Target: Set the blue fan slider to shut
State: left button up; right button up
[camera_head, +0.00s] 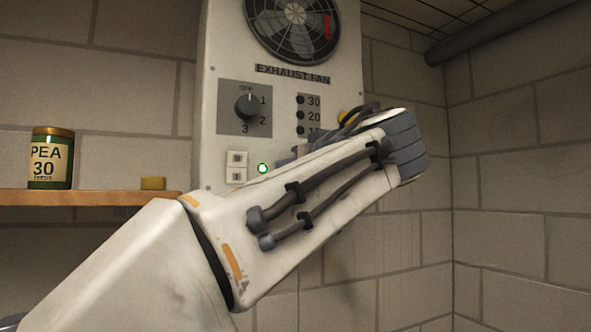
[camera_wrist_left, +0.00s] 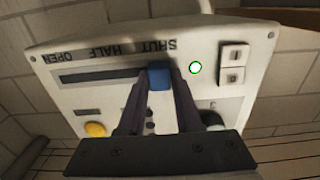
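The blue fan slider (camera_wrist_left: 158,76) shows in the left wrist view, where the panel appears upside down. It sits at the SHUT end of its dark slot (camera_wrist_left: 100,75), in line with the SHUT label (camera_wrist_left: 157,47). My left gripper (camera_wrist_left: 160,82) has one finger on each side of the slider, with the tips close against it; it looks shut on the slider. In the head view my left arm covers the slider and the gripper. My right gripper is in neither view.
The white panel (camera_head: 225,58) carries an exhaust fan (camera_head: 293,27), a rotary dial (camera_head: 248,106), white switches (camera_head: 236,166) and a lit green lamp (camera_head: 262,168). A yellow button (camera_wrist_left: 95,130) is on it too. A wooden shelf (camera_head: 90,198) at the left holds a PEA can (camera_head: 50,158).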

pick_arm(q)
jog(key=o, duration=0.4)
jog(key=shift+s+a, duration=0.1)
jog(key=shift+a, duration=0.15)
jog(key=shift+d, duration=0.1)
jog(key=shift+s+d, duration=0.1)
jog(key=b+v, duration=0.3)
jog(key=v, duration=0.7)
